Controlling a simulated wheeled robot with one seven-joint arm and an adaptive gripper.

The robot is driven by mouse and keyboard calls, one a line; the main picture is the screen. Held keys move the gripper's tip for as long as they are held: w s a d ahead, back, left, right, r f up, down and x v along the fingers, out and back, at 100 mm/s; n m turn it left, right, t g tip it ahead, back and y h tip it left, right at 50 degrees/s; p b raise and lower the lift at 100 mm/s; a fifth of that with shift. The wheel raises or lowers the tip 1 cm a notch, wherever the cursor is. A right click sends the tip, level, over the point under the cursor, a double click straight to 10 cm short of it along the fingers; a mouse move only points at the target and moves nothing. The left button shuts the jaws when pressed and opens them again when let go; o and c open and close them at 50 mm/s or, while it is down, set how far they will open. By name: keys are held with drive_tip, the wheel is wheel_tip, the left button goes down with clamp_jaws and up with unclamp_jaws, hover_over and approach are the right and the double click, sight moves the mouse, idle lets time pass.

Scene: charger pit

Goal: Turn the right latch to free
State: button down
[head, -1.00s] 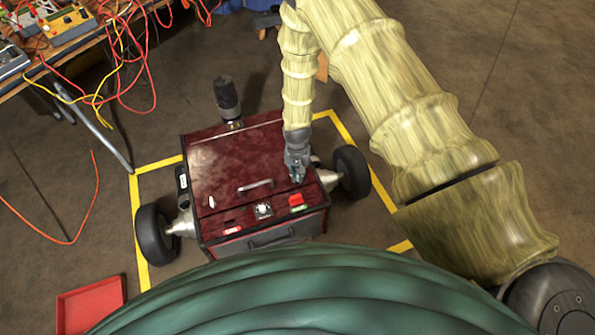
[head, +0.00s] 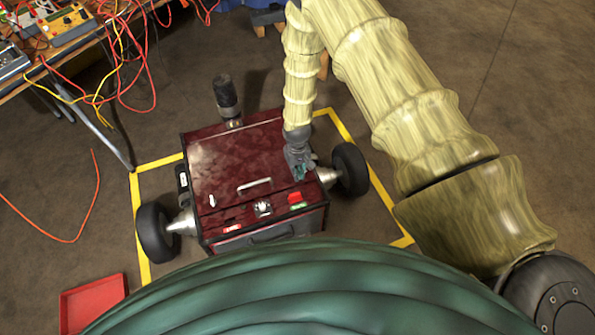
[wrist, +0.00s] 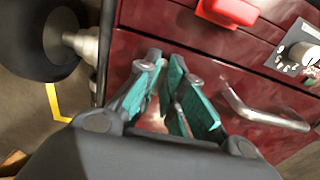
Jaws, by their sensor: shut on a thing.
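A dark red box-shaped machine (head: 235,160) on wheels stands on the floor, and its top also shows in the wrist view (wrist: 240,65). My gripper (head: 301,173) is at the right side of its top, where the right latch is. In the wrist view, the teal fingers of my gripper (wrist: 170,95) are close together against the red lid. They are shut on the right latch, which they hide almost wholly, so its angle cannot be told. The left latch (head: 211,201), small and pale, is at the left of the top.
Near the gripper are a metal bar handle (head: 254,187), a red switch (head: 295,197) and a dial (head: 263,208). Wheels (head: 350,169) stick out at both sides. A table with cables (head: 60,45) is at the upper left; a red tray (head: 92,302) is at the lower left.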

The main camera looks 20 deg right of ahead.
drive_tip(key=c, duration=1.5)
unclamp_jaws()
drive_tip(key=shift+c, duration=0.2)
wheel_tip(320, 180, up, 12)
drive_tip(key=shift+w, duration=0.15)
drive_tip(key=s+d+f, duration=0.1)
drive_tip(key=s+f, duration=0.3)
drive_tip(key=s, duration=0.6)
drive_tip(key=s+d+f, duration=0.1)
drive_tip(key=s+f, duration=0.3)
drive_tip(key=s, duration=0.6)
drive_tip(key=s+d+r+m, duration=0.1)
drive_tip(key=s+r, duration=0.1)
drive_tip(key=s, duration=1.5)
wheel_tip(320, 180, up, 13)
drive_tip(key=p, duration=1.3)
drive_tip(key=shift+w+d, duration=0.2)
drive_tip(key=shift+w, duration=0.15)
